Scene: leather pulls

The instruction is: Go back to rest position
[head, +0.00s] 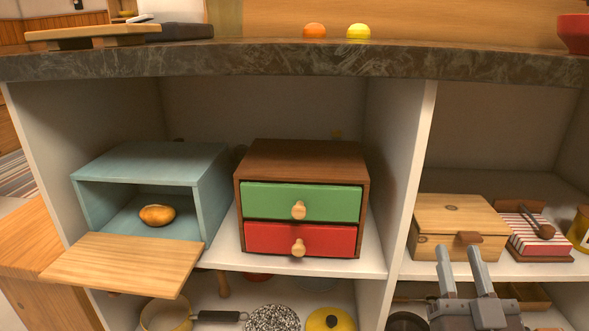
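My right gripper (459,256) points up at the lower right, in front of the right-hand cubby, with its two grey fingers apart and nothing between them. A wooden box (455,215) with a leather pull (468,238) on its front stands shut just beyond the fingertips. My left gripper is not in view. A blue box (150,163) stands in the left cubby with its wooden front flap (125,263) folded down. A brown, potato-like item (157,215) lies inside it. A brown cabinet (302,155) beside it has a green drawer (320,202) and a red drawer (328,240), both shut.
A dark stone countertop (300,60) runs above the cubbies, with an orange ball (314,31) and a yellow ball (358,31) on it. A striped box (538,232) stands right of the wooden box. Pans and lids, including a yellow lid (330,320), fill the lower shelf.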

